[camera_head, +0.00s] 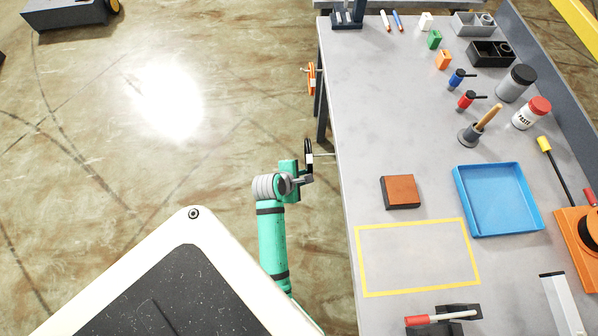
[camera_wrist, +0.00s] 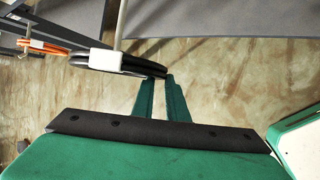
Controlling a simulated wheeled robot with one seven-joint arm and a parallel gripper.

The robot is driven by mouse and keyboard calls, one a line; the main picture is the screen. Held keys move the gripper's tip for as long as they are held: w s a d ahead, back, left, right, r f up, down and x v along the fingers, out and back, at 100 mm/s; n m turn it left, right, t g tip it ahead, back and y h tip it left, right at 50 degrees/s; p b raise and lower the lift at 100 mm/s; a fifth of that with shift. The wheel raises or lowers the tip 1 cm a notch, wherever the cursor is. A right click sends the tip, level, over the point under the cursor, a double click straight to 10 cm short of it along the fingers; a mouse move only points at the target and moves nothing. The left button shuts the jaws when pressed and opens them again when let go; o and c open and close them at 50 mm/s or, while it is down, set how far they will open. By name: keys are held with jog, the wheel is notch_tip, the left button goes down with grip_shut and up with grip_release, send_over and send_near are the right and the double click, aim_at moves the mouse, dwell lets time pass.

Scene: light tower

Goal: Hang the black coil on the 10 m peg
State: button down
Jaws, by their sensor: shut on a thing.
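My gripper (camera_head: 304,178) is beside the left edge of the workbench, shut on the black coil (camera_head: 307,150). In the wrist view the fingertips (camera_wrist: 158,77) pinch one end of the black coil (camera_wrist: 145,65), which carries a white tag (camera_wrist: 95,62). A thin pale peg (camera_head: 325,155) sticks out from the bench's left side at the coil. It also shows in the wrist view (camera_wrist: 120,25), its end meeting the coil near the tag. I cannot tell whether the peg passes through the loop. No length label is readable.
An orange coil (camera_head: 311,79) hangs on another peg farther along the same bench side. The workbench (camera_head: 360,110) holds a brown block (camera_head: 400,191), a blue tray (camera_head: 461,205) and several tools. Open floor (camera_head: 170,170) lies to the left.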

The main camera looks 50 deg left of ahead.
jog(key=shift+w+d+f, duration=0.7)
jog(key=shift+w+d, duration=0.05)
jog(key=shift+w, duration=0.15)
jog(key=shift+w+d+f, duration=0.65)
jog(key=shift+w+d, duration=0.1)
jog(key=shift+w, duration=0.15)
jog(key=c, duration=1.7)
grip_release()
jog(key=shift+o, duration=0.2)
jog(key=v, duration=1)
jog(key=shift+s+r, duration=0.25)
jog(key=shift+r, duration=0.1)
